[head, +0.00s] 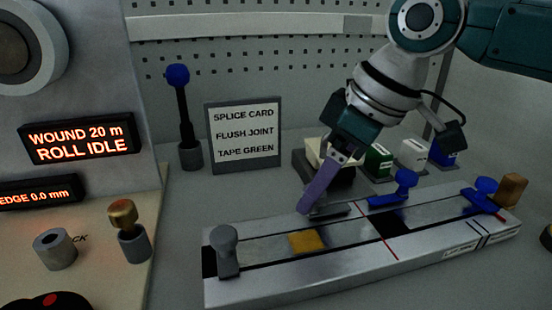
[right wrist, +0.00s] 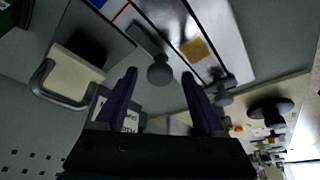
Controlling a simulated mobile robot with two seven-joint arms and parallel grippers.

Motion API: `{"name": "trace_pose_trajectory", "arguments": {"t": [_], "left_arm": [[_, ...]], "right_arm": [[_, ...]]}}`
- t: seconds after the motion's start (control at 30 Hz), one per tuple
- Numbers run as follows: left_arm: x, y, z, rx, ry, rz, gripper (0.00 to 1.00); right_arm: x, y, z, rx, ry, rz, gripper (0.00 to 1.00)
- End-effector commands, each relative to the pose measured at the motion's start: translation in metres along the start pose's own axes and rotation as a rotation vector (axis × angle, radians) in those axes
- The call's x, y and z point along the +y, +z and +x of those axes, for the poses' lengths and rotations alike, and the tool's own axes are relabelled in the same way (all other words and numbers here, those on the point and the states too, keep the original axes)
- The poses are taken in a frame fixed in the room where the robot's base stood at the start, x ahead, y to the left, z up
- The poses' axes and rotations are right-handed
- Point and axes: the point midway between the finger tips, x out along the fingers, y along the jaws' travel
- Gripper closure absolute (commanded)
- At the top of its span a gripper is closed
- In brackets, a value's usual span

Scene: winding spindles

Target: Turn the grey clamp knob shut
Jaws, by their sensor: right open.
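My right gripper (head: 308,208) is open, its purple fingers pointing down at the far side of the metal splicing block (head: 300,285). In the right wrist view, a round grey knob (right wrist: 160,73) at the end of a grey bar (right wrist: 145,40) appears between the open fingertips (right wrist: 158,76). I cannot tell whether the fingers reach down around it. In the head view the fingers hide that knob; the grey bar (head: 338,210) shows beside them. A second grey knob (head: 228,240) stands upright at the block's left end, clear of the gripper; it also shows in the wrist view (right wrist: 222,97).
An orange-yellow patch (head: 307,242) lies on the block. Blue knobs (head: 406,178) (head: 486,185) stand towards its right end. Behind are a tape dispenser (head: 318,155), small boxes (head: 378,160), a splice card (head: 243,135) and a blue-topped post (head: 178,76). A control panel (head: 100,225) is at left.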

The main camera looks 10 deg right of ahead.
Motion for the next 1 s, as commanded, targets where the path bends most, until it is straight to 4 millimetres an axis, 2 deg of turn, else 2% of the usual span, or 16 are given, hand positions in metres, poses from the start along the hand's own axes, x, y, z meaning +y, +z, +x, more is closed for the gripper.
{"name": "trace_pose_trajectory", "arguments": {"t": [0.23,0.83,1.0], "left_arm": [[0.0000,0.0001,0.0000,0.000,0.000,0.000,0.46],[-0.0027,0.0008,0.0002,-0.002,-0.008,0.010,0.46],[-0.0027,0.0007,0.0002,-0.002,-0.008,0.010,0.46]], "right_arm": [[-0.0002,-0.0001,0.0008,0.000,0.000,-0.001,0.30],[-0.0003,-0.0001,0.0005,0.000,0.000,-0.001,0.98],[-0.0003,-0.0002,0.0004,0.000,-0.001,-0.001,1.00]]}}
